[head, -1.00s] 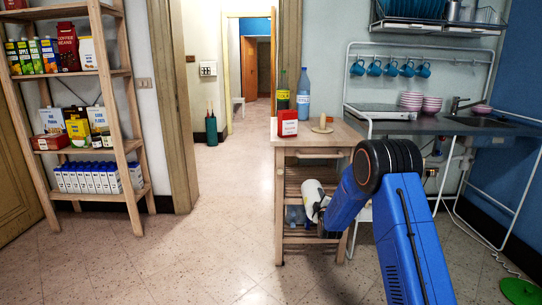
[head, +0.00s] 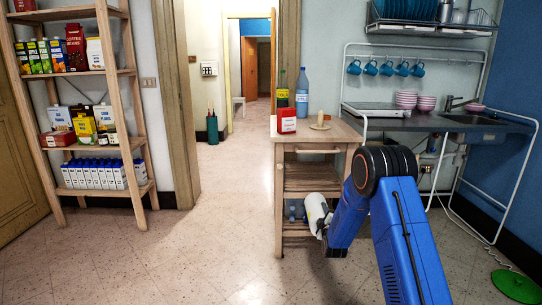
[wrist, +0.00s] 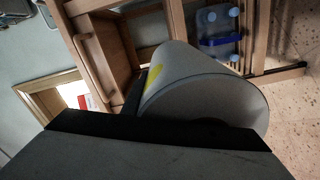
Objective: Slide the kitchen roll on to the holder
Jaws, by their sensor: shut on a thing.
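The kitchen roll (head: 316,211) is white with a yellow mark and lies tilted in front of the wooden trolley's lower shelves. My gripper (head: 325,222) is shut on it at its near right side in the head view. In the wrist view the roll (wrist: 205,85) fills the middle, against the dark gripper (wrist: 138,108); the far finger is mostly hidden. The holder (head: 320,126), a small wooden base with a short upright post, stands empty on the trolley top, above and behind the roll.
A sink counter stands right; floor to the left is clear.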

